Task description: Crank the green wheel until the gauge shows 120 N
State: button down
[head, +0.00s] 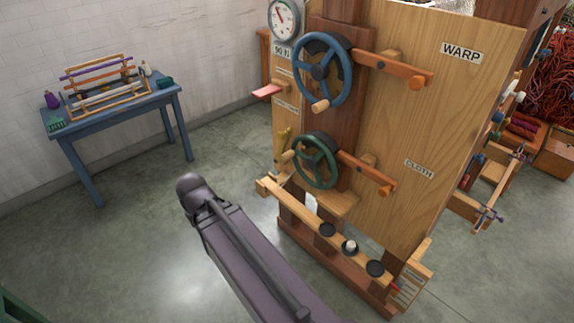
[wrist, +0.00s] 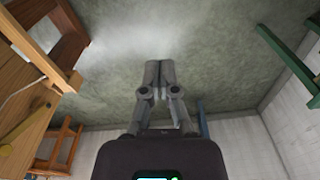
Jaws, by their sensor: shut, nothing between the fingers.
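The green wheel (head: 333,178) is mounted upright on the wooden post, low on the loom panel, beside the CLOTH label (head: 419,169). A pale wooden knob appears at its left rim. The round white gauge (head: 284,20) hangs at the top left of the panel, its needle pointing up and left. A small plate (head: 283,51) under it carries a number and N, too small to read surely. My gripper (wrist: 158,66) is shut and empty in the wrist view, over bare floor and apart from the wheel. The head view does not show its fingers.
A blue wheel (head: 347,75) with a wooden knob sits above the green one, by the WARP label (head: 461,53). Wooden levers (head: 400,70) (head: 366,173) stick out to the right of both wheels. A blue table (head: 106,115) stands left. Open floor (head: 140,240) lies between.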

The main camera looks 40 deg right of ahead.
jog(key=w+d+f+m+t+b, duration=0.1)
jog(key=w+f+m+t+b, duration=0.25)
jog(key=w+b, duration=0.35)
jog(key=w+d+f+m+t+b, duration=0.25)
jog(key=w+f+t+b, duration=0.2)
jog(key=w, duration=0.45)
jog(key=w+d+f+m+t+h+b, duration=0.2)
jog(key=w+d+m+t+b, duration=0.7)
jog(key=b, duration=0.5)
jog(key=d+f+m+t+h+b, duration=0.2)
jog(key=d+m+h+b, duration=1.05)
jog(key=m, duration=0.25)
jog(key=s+d+f+m+g+h+b, duration=0.3)
jog(key=s+d+m+g+h+b, duration=0.2)
jog(key=m+g, duration=0.4)
jog(key=s+d+f+m+g+h+b, duration=0.3)
jog(key=s+d+m+g+h+b, duration=0.2)
jog(key=m, duration=0.8)
jog(key=d+g+h+b, duration=0.1)
jog(key=g+h, duration=0.1)
jog(key=g, duration=0.1)
jog(key=shift+s+f+m+g+h, duration=0.15)
jog(key=shift+s+m+g+h, duration=0.15)
jog(key=shift+g+h, duration=0.1)
jog(key=shift+w+d, duration=0.1)
